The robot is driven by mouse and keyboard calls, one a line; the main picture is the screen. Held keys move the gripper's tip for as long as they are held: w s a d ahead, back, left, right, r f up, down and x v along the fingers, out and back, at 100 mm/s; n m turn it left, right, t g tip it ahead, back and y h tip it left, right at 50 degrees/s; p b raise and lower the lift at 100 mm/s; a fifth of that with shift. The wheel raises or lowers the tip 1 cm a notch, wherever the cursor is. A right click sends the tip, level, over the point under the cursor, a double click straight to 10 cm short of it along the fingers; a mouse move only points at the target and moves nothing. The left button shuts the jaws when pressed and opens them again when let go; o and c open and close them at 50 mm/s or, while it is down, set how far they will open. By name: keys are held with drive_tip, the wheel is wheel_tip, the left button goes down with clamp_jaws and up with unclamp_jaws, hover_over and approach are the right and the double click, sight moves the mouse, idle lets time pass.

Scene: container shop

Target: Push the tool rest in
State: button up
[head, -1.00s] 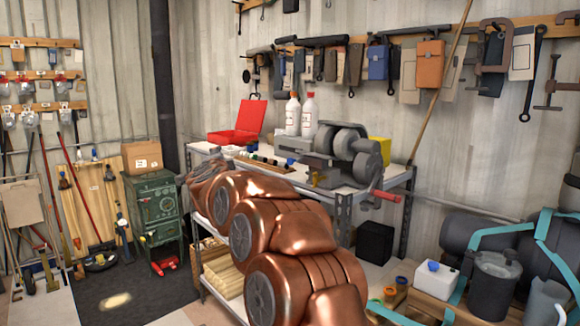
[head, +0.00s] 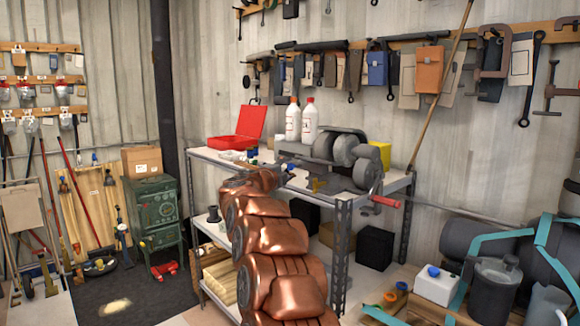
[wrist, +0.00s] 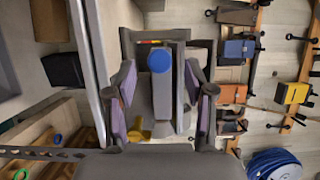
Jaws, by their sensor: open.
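The grey grinder (head: 345,155) stands on the workbench, with wheels and a red-handled crank at its right. In the wrist view, a grey part with a round blue end (wrist: 160,60) lies between the fingers of my gripper (wrist: 160,82); it seems to be the tool rest, but I cannot be sure. A yellow knob (wrist: 137,131) shows just beside it, near the left finger. My gripper is open, with a gap between the fingers and the grey part.
The metal-legged workbench (head: 400,183) also holds two white bottles (head: 301,121) and an open red case (head: 240,133). A black box (head: 375,246) stands below on the right. A white container (head: 436,284) and a grey can are at the lower right. Tools hang on the wall behind.

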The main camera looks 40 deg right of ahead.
sight(289, 167)
drive_tip(key=shift+p+x, duration=0.55)
drive_tip(key=shift+x, duration=1.35)
clamp_jaws()
